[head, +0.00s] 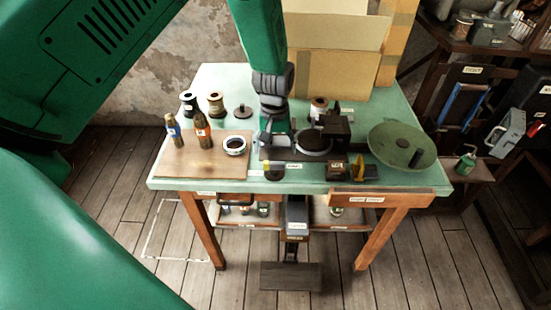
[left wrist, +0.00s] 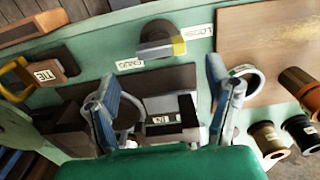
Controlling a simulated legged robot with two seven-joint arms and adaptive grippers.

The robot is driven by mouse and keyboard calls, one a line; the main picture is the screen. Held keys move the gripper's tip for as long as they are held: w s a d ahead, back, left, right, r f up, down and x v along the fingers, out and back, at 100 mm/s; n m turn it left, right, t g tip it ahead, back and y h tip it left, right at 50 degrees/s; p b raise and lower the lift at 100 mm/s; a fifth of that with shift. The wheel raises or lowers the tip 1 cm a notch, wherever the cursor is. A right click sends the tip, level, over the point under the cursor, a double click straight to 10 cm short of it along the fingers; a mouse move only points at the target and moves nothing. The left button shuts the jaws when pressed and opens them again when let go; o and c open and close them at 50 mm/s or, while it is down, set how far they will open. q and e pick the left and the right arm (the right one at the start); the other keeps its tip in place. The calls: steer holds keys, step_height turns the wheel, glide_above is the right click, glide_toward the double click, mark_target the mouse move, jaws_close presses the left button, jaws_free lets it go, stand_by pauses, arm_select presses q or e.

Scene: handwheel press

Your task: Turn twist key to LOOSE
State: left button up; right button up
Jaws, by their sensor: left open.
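A dark round knob (head: 274,171) with a yellow end sits at the table's front edge. In the left wrist view the knob (left wrist: 160,40) lies beyond the fingers, its yellow end towards a label (left wrist: 199,32) that seems to read LOOSE. Another label (left wrist: 130,64) is on its other side. I take this knob for the twist key. My left gripper (head: 277,138) is behind it, over the dark press area, apart from the knob. Its two fingers (left wrist: 165,98) are spread with nothing held. My right gripper is not in view.
A dark block with a yellow handle (head: 357,168) stands right of the knob. A wooden board (head: 180,165) with bottles and a white ring (head: 235,145) is at left. A green dish (head: 402,145) is at right. Cardboard boxes (head: 325,60) stand behind. A pedal (head: 291,276) is below.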

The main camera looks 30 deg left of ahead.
arm_select(q)
step_height(320, 180, up, 6)
stand_by(0.6)
